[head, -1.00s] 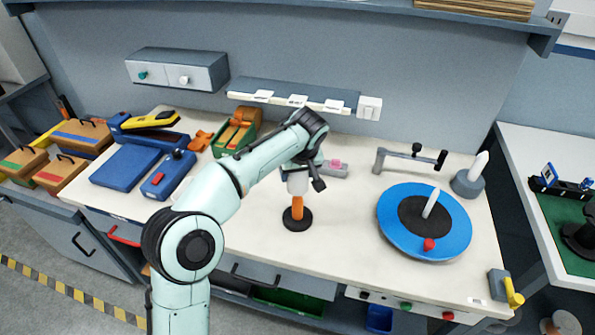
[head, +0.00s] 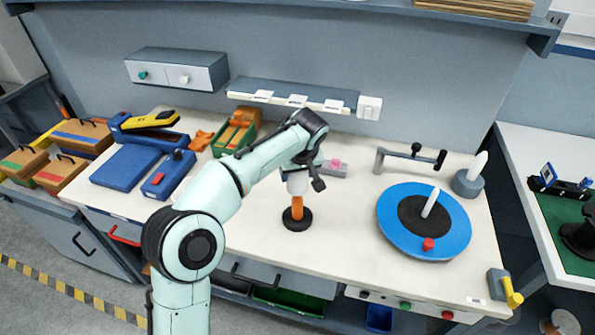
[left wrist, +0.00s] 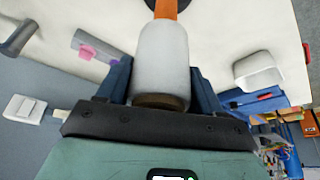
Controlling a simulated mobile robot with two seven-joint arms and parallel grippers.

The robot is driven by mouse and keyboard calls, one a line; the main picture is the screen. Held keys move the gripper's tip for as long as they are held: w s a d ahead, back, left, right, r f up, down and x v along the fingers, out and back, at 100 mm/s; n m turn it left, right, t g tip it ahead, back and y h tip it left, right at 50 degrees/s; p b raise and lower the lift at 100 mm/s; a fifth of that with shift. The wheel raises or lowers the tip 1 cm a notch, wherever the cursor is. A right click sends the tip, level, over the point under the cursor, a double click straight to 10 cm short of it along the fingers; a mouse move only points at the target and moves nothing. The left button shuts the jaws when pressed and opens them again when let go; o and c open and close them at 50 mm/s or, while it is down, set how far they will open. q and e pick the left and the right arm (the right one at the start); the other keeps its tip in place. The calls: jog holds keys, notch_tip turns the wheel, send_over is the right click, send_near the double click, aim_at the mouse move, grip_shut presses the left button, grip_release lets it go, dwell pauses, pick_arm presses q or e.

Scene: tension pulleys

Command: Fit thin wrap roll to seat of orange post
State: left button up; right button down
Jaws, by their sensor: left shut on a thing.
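The orange post (head: 297,212) stands upright on a round black base on the bench. My left gripper (head: 299,180) is above it, partly hidden by my own wrist. In the left wrist view, the blue fingers of my left gripper (left wrist: 163,80) are shut on the white wrap roll (left wrist: 163,55). The orange post (left wrist: 166,8) meets the roll's far end, in line with it. The roll's lower part (head: 296,188) shows in the head view directly over the post. How far the post goes inside the roll is hidden. My right gripper is not in view.
A blue turntable (head: 452,237) with a white spindle and red knob is to the right. A grey bracket arm (head: 412,155) and a grey-based white cone (head: 468,183) stand behind it. Blue devices (head: 125,165) are at left. The bench around the post's base is clear.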

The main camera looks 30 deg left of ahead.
aim_at(297, 201)
pick_arm(q)
jog(key=shift+f, duration=0.15)
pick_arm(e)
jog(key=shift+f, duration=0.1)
